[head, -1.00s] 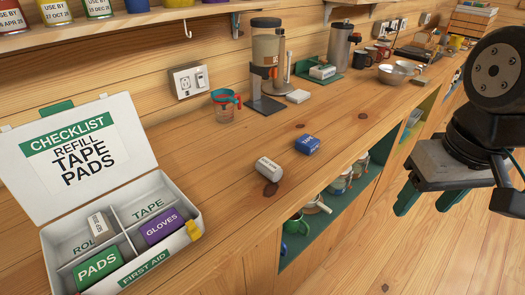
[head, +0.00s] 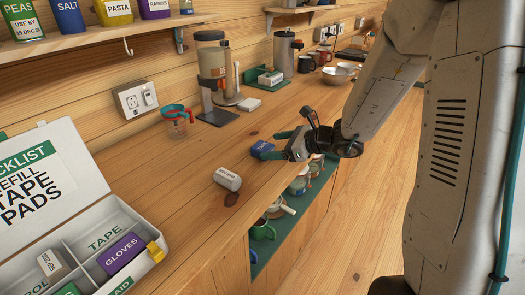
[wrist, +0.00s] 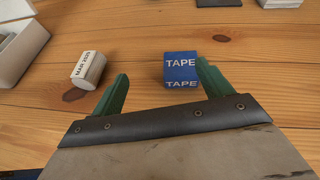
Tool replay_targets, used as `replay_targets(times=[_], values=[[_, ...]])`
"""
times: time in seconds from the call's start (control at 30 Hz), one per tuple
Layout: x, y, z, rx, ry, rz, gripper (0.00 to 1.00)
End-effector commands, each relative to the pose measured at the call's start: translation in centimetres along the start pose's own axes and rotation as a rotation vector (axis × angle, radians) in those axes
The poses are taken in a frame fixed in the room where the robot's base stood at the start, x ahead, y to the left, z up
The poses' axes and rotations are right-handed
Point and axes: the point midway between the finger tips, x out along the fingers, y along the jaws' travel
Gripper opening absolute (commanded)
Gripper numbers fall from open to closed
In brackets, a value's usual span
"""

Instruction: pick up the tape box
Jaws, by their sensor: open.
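The tape box (head: 260,149) is a small blue box lying on the wooden counter, partly beside my fingers in the head view. In the wrist view the tape box (wrist: 181,68) shows white TAPE lettering. My gripper (head: 275,146) is open, with green fingers, and is at the counter's front edge side of the box. In the wrist view my gripper (wrist: 162,70) has the box ahead, nearer the right finger. The right fingertip overlaps the box's right edge; I cannot tell whether they touch. Nothing is held.
A white dated roll (head: 228,179) lies left of the tape box, also in the wrist view (wrist: 88,70). The first aid box (head: 140,262) stands open at the left, its TAPE compartment empty.

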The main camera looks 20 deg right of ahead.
Motion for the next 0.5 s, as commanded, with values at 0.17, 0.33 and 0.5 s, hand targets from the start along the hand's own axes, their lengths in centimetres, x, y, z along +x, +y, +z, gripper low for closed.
replay_targets(times=[0.17, 0.33, 0.5], values=[[0.7, -2.2, -2.2, 0.120, 0.000, -0.079, 0.78], [2.4, -2.5, -2.4, 0.132, -0.001, -0.087, 0.78], [3.8, -2.7, -2.3, 0.130, 0.000, -0.087, 0.78]])
